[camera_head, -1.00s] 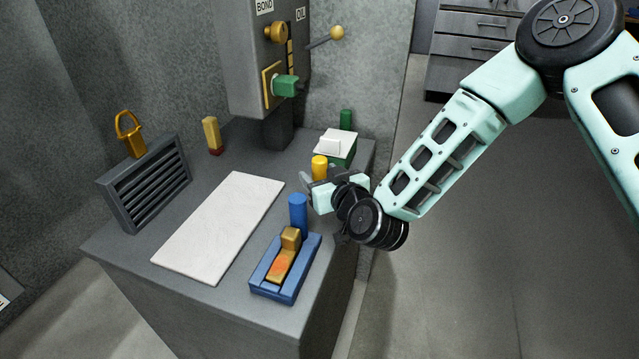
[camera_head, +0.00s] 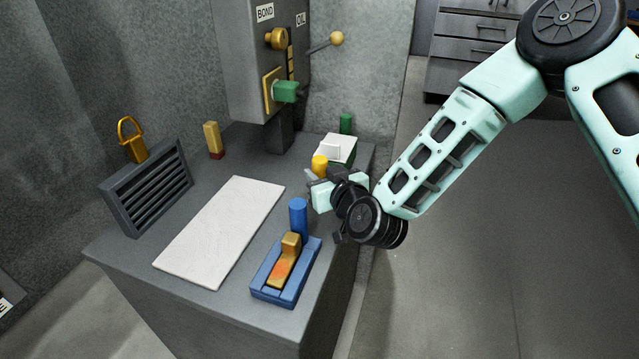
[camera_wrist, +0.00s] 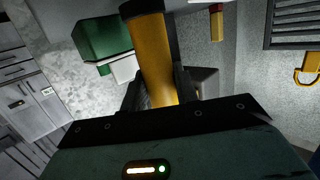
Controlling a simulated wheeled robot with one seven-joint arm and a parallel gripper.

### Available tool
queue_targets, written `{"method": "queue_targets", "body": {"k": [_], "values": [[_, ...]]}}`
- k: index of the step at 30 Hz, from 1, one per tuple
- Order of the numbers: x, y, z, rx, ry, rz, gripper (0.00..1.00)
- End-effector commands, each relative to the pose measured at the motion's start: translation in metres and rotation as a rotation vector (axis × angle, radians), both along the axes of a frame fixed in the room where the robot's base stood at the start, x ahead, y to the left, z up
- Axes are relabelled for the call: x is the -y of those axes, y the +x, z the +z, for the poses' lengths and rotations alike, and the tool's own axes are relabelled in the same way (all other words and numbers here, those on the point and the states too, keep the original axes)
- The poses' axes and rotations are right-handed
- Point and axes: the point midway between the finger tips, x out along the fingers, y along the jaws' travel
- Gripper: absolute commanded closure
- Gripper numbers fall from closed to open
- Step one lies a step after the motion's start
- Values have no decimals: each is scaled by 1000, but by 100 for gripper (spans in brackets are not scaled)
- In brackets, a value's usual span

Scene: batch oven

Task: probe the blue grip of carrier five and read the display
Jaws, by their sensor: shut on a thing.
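My gripper (camera_head: 318,178) is near the right edge of the grey bench, shut on a yellow cylinder (camera_head: 320,162). The wrist view shows the yellow cylinder (camera_wrist: 152,55) between the two dark fingers, with a dark band at its far end. A blue upright cylinder (camera_head: 298,216) stands behind a blue tray (camera_head: 285,290), left of my gripper and apart from it. An orange-and-tan stepped piece (camera_head: 285,262) lies in the tray. I see no number on any carrier and no readable display.
A white-topped green box (camera_head: 341,146) and a green cylinder (camera_head: 346,123) are behind my gripper. A white board (camera_head: 222,230) lies mid-bench. A slatted rack (camera_head: 148,190) with a gold padlock-shaped piece (camera_head: 131,138) stands left. A grey machine with a green handle (camera_head: 286,91) stands at the back.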

Motion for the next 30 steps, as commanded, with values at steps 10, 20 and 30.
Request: {"method": "queue_targets", "body": {"k": [10, 20, 30], "values": [[0, 0, 23, 2, 1, 1, 100], [0, 0, 42, 2, 1, 0, 100], [0, 0, 61, 2, 1, 0, 100]]}}
